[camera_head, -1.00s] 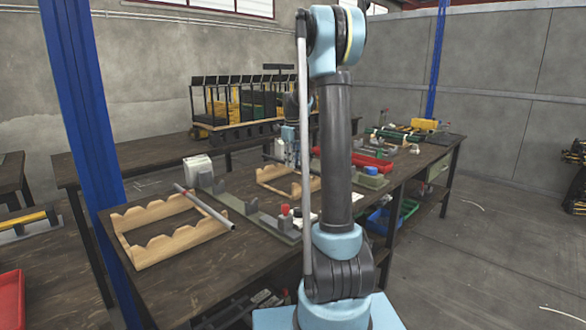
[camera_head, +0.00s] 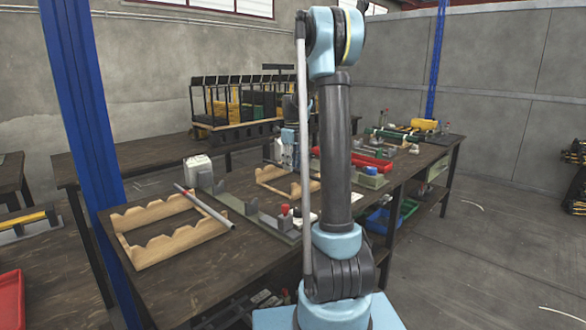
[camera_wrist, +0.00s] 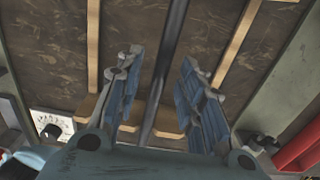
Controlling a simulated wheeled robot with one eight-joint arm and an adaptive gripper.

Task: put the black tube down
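The black tube (camera_wrist: 172,60) runs lengthwise between the fingers of my gripper (camera_wrist: 160,75) in the wrist view. A gap shows on each side of the tube, so my gripper is open around it. Beyond the tube is a pale wooden rack (camera_wrist: 93,45), whose near cross-piece lies by the tube's lower end. Whether the tube rests in a notch there I cannot tell. In the head view my gripper is mostly hidden behind my arm, over the farther wooden rack (camera_head: 268,176). The black tube cannot be made out there.
A nearer wooden rack (camera_head: 150,212) on the dark workbench (camera_head: 205,275) bears a grey tube (camera_head: 205,207). A blue post (camera_head: 85,120) rises at the left.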

